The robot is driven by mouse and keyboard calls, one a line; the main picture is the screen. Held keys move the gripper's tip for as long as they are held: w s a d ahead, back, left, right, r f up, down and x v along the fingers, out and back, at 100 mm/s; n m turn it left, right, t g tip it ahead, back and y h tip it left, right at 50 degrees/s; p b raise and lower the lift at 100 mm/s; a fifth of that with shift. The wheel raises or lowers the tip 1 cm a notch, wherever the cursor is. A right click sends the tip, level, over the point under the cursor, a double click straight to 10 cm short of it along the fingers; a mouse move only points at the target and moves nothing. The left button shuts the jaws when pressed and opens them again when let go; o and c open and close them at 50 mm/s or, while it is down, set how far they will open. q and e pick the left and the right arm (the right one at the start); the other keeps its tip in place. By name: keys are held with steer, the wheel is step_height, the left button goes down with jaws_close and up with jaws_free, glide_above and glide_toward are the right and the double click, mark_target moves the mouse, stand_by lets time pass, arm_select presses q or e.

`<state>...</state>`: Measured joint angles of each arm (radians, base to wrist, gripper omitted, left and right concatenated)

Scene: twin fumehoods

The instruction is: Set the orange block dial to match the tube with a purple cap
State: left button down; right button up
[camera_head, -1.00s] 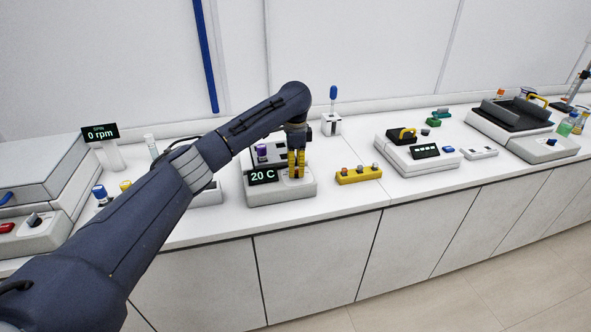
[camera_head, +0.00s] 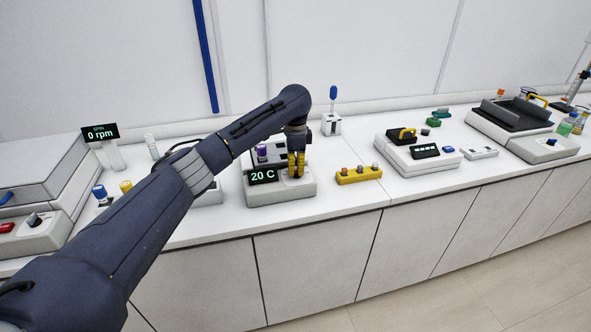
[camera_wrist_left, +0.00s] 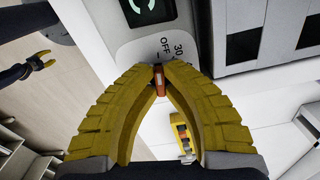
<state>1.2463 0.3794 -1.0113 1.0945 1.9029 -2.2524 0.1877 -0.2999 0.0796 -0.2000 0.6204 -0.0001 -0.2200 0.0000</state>
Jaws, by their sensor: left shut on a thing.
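The block heater (camera_head: 303,189) stands on the bench in the head view, with a display (camera_head: 262,176) reading 20 C. A tube with a purple cap (camera_head: 261,150) stands at its back left. My left gripper (camera_head: 296,174) points down over the heater's right part. In the left wrist view its yellow fingertips (camera_wrist_left: 159,69) are shut on the orange dial (camera_wrist_left: 160,82). The labels OFF and 30 show on the panel just beyond the dial. The fingers hide part of the dial. My right gripper (camera_wrist_left: 43,60) is small at the left of the wrist view, apparently open and empty.
A yellow rack (camera_head: 359,175) with several small pieces stands right of the heater. Blue-capped (camera_head: 99,191) and yellow-capped (camera_head: 126,186) tubes stand at left beside my arm. A spin display (camera_head: 100,133) reads 0 rpm. Bare bench lies in front of the yellow rack.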

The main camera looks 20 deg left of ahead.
arm_select(q)
steer(key=m, duration=0.3)
steer(key=shift+w+m, duration=0.1)
steer(key=shift+m, duration=2.2)
steer(key=c, duration=1.5)
jaws_free()
step_height(320, 180, up, 12)
